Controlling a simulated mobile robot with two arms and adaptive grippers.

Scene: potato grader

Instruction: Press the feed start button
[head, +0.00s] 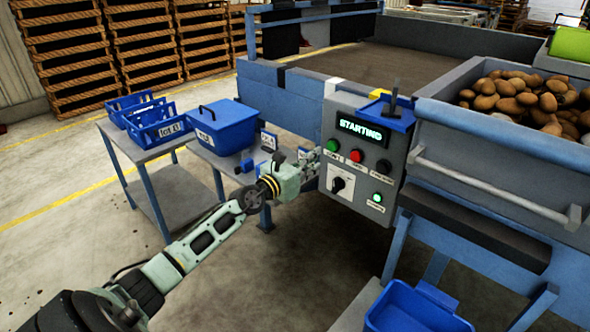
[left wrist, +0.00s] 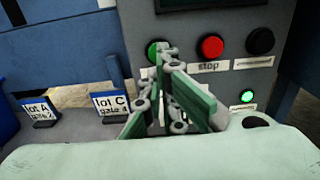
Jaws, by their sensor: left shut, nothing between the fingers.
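The grey control box (head: 343,183) carries a green button (head: 332,145), a red stop button (head: 356,156) and a black button (head: 383,166) in a row. Its display (head: 361,130) reads "STARTING". My left gripper (head: 312,163) is shut and empty, close to the box's left side, just below the green button. In the left wrist view, the fingertips (left wrist: 166,50) overlap the right part of the green button (left wrist: 152,50) and hide the label under it. I cannot tell whether they touch it. The red stop button (left wrist: 211,46) is clear, to their right.
A rotary switch (head: 340,184) and a lit green lamp (head: 377,197) sit lower on the box. A blue lidded bin (head: 222,122) and lot signs stand on the table at left. A potato-filled hopper (head: 470,120) is right; a blue crate (head: 410,312) is below.

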